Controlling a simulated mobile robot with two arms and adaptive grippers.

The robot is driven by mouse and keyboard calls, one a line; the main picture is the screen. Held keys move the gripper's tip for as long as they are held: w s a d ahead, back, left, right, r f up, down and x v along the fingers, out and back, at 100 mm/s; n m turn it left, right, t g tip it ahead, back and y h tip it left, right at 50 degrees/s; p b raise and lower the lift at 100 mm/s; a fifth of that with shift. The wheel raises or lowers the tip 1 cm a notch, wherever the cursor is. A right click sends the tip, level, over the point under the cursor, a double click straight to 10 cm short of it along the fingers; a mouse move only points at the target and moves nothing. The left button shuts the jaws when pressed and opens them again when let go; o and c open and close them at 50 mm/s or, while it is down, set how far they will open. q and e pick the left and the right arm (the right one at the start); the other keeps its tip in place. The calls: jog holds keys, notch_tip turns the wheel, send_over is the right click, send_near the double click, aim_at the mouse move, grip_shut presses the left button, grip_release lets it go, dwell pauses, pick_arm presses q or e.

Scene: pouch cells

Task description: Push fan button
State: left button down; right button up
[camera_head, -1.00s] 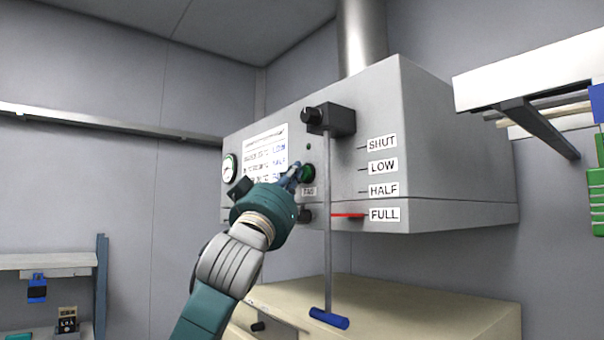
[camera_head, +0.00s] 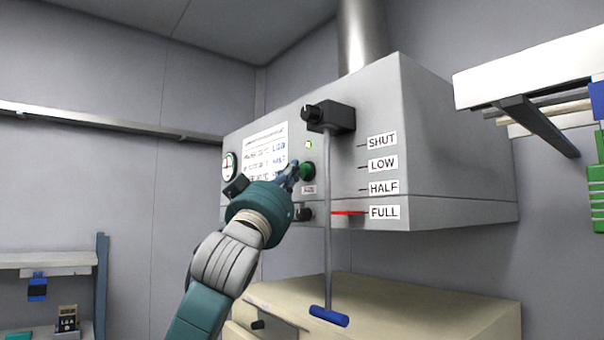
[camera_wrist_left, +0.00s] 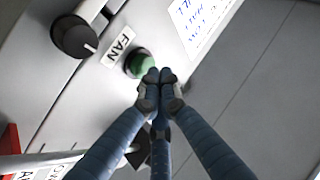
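The green fan button (camera_head: 308,171) is on the front of the grey hood (camera_head: 350,195), above a small label. In the left wrist view the round green button (camera_wrist_left: 140,62) sits beside the FAN label (camera_wrist_left: 118,46). My left gripper (camera_head: 293,170) is just left of the button in the head view. Its fingertips (camera_wrist_left: 159,76) are together and empty, at the button's edge in the wrist view. I cannot tell whether they touch it. A small indicator (camera_head: 308,144) above the button is lit. My right gripper is not in view.
A black knob (camera_head: 304,214) is below the button. A damper rod (camera_head: 327,230) with a blue handle (camera_head: 329,316) hangs just right of it from a black block (camera_head: 338,117). A gauge (camera_head: 229,166) is at left. A beige cabinet (camera_head: 400,305) stands below.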

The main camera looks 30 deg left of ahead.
pick_arm(q)
jog(key=shift+s, duration=0.1)
jog(key=s+a+b, duration=0.1)
jog(key=s+a, duration=0.1)
jog(key=s, duration=0.3)
jog(key=shift+s+a, duration=0.2)
jog(key=shift+s, duration=0.1)
